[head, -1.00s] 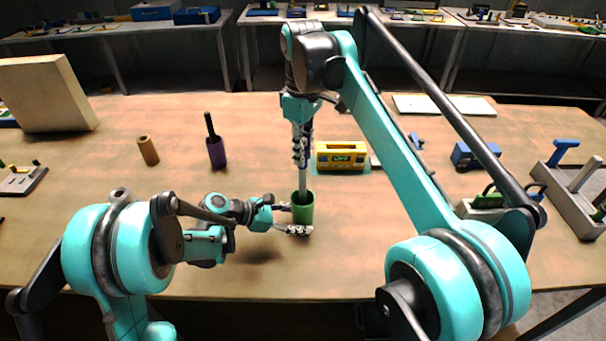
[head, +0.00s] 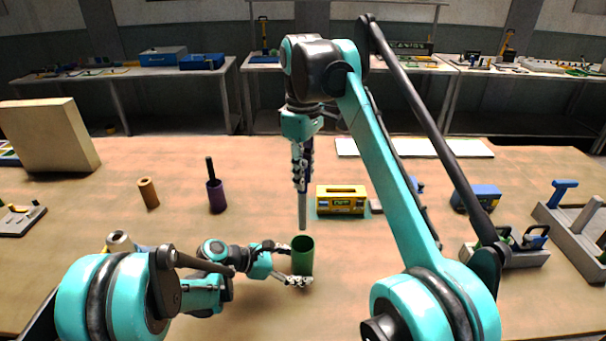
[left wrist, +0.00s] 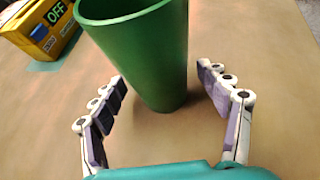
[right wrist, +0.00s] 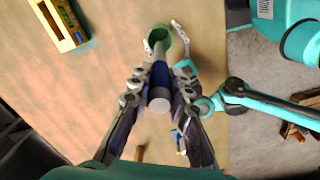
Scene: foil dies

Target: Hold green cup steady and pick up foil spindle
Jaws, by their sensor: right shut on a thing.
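The green cup (head: 303,262) stands upright on the table; it also shows in the left wrist view (left wrist: 150,55). My left gripper (head: 290,266) is open low around the cup, one finger on each side, with small gaps in the left wrist view (left wrist: 163,88). My right gripper (head: 302,172) points down above the cup and is shut on the foil spindle, a grey rod (head: 302,212) with a blue section (right wrist: 160,75). The spindle hangs upright, its lower end just above the cup's rim. The cup's inside is mostly hidden.
A yellow box marked OFF (head: 341,202) stands behind and right of the cup. A purple cup with a dark rod (head: 216,196) and a brown cylinder (head: 148,193) stand to the left. Grey trays and a blue box (head: 478,198) are at the right.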

